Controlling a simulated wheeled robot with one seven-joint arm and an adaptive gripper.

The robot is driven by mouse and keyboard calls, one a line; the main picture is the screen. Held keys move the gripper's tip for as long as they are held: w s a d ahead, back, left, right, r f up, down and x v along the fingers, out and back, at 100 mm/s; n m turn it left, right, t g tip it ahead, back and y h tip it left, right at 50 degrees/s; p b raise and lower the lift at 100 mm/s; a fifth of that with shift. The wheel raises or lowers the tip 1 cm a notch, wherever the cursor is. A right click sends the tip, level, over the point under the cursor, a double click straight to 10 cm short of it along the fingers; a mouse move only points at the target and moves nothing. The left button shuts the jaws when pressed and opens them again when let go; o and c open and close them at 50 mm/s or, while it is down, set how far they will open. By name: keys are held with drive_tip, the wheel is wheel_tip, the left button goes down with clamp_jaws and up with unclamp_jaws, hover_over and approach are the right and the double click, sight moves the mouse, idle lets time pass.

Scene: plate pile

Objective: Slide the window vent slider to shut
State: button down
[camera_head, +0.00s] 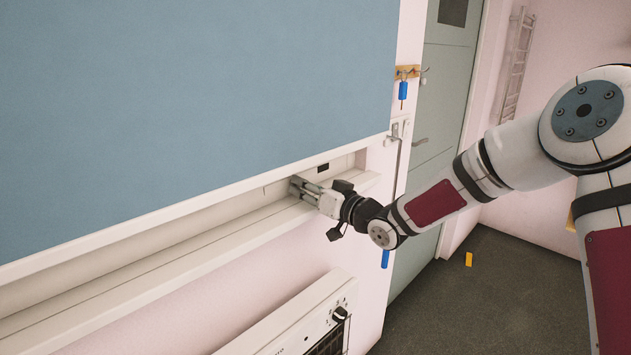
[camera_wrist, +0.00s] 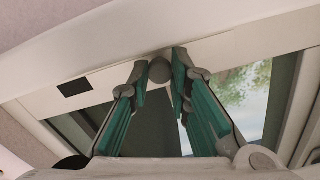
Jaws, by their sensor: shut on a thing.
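The vent slider shows in the wrist view as a small grey rounded knob (camera_wrist: 159,71) on a pale strip (camera_wrist: 225,45) along the window frame. My gripper (camera_wrist: 158,76) has its two teal-padded fingers on either side of the knob, shut on it. A dark rectangular slot (camera_wrist: 75,88) in the strip lies left of the knob. In the head view my gripper (camera_head: 298,187) reaches into the window recess under the blue panel, and the dark slot (camera_head: 323,167) is to its right. The knob is hidden there by the gripper.
A large blue panel (camera_head: 200,90) covers most of the window just above my gripper. The white sill (camera_head: 190,245) runs below it. A white heater (camera_head: 300,320) with a knob is on the wall below. A hook rack (camera_head: 407,72) and a door (camera_head: 440,110) are right.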

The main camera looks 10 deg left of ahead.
drive_tip(key=shift+s+a, duration=0.25)
drive_tip(key=shift+s, duration=0.05)
drive_tip(key=c, duration=1.5)
unclamp_jaws()
drive_tip(key=shift+o, duration=0.2)
drive_tip(key=shift+s+d, duration=0.1)
drive_tip(key=shift+d, duration=0.15)
drive_tip(key=v, duration=1.1)
drive_tip(key=shift+s+d, duration=0.15)
drive_tip(key=shift+s, duration=0.1)
